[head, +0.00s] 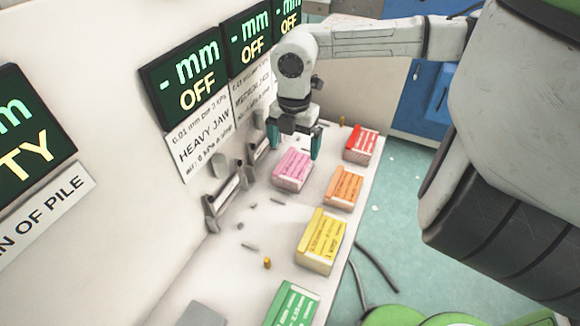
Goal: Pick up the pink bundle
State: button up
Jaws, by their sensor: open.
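The pink bundle (293,169) lies on the white bench, left of an orange bundle and behind the yellow one. My gripper (294,142) hangs from my arm just above and behind the pink bundle, its teal fingers pointing down and spread apart. I see nothing between the fingers. The right finger comes close to the pink bundle's far right edge; I cannot tell whether it touches.
A red bundle (361,144), an orange bundle (343,188), a yellow bundle (321,241) and a green bundle (291,304) lie along the bench (225,272). Metal jaws (226,196) stand by the wall at left. Small loose pieces lie between.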

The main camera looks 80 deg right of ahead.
aim_at(294, 164)
jog(key=shift+s+a+f+p, duration=0.15)
jog(key=shift+f+p, duration=0.3)
jog(key=shift+f, duration=1.3)
jog(key=shift+w+a+f+p, duration=0.1)
jog(key=shift+f+p, duration=0.35)
jog(key=shift+f, duration=1.25)
jog(key=shift+c, duration=0.2)
jog(key=c, duration=1.2)
jog(key=shift+r, duration=0.15)
